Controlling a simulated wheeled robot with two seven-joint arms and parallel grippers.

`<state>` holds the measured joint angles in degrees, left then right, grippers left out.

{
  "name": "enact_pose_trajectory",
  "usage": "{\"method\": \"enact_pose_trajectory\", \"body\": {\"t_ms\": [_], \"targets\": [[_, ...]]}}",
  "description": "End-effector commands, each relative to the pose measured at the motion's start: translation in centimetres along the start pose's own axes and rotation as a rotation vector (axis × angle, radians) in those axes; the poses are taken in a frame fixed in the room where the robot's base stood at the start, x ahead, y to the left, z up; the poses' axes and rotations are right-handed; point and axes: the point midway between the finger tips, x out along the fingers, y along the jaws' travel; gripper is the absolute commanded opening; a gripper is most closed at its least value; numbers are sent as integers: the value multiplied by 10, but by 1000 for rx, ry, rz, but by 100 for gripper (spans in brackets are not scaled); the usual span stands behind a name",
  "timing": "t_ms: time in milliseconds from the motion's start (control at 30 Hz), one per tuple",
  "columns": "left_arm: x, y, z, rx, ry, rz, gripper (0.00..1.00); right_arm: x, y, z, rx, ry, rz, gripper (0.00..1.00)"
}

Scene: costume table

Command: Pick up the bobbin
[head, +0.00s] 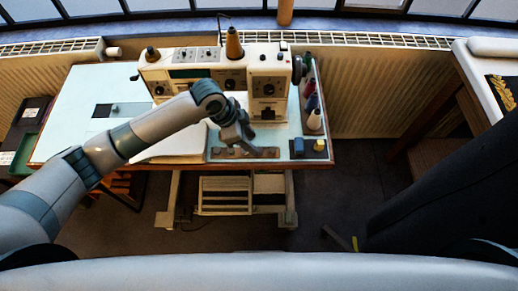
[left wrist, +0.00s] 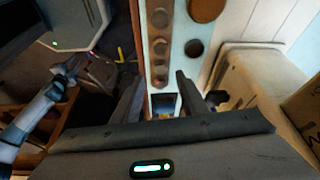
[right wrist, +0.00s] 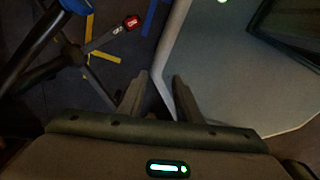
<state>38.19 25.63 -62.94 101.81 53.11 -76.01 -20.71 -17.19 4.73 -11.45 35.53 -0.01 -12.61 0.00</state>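A brown strip (head: 243,153) with round pieces along it lies near the table's front edge; these may be bobbins, but I cannot tell for sure. In the left wrist view the strip (left wrist: 160,33) runs down from the top, with several round discs. A dark round piece (left wrist: 194,48) sits beside it. My left gripper (head: 243,137) hangs just above the strip, pointing down. In the left wrist view its fingers (left wrist: 157,82) are apart with nothing held between them. My right gripper (right wrist: 160,75) is open and empty over the floor beside a grey surface.
A sewing machine (head: 222,72) stands behind the strip, with a thread cone (head: 234,43) on top. A small dark tray (head: 298,149) with blue and yellow pieces sits at the front right corner. Several spools stand along the right edge. The pale tabletop (head: 75,125) at left is mostly clear.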

Motion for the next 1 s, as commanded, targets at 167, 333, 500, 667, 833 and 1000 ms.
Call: {"method": "enact_pose_trajectory", "body": {"t_ms": [167,333,500,667,833,1000], "targets": [[14,1,-1,-1,-2,3,40,-13,0,-1,0,0,0,31],[34,0,0,-1,-1,2,40,-21,-1,-2,0,0,-1,31],[47,0,1,0,-1,1,40,-24,-3,-3,1,1,-3,31],[49,0,1,1,-1,0,40,-23,-4,-3,2,1,-5,31],[49,0,1,1,-1,0,40,-23,-4,-3,2,1,-5,31],[49,0,1,1,-1,0,40,-23,-4,-3,2,1,-5,31]]}}
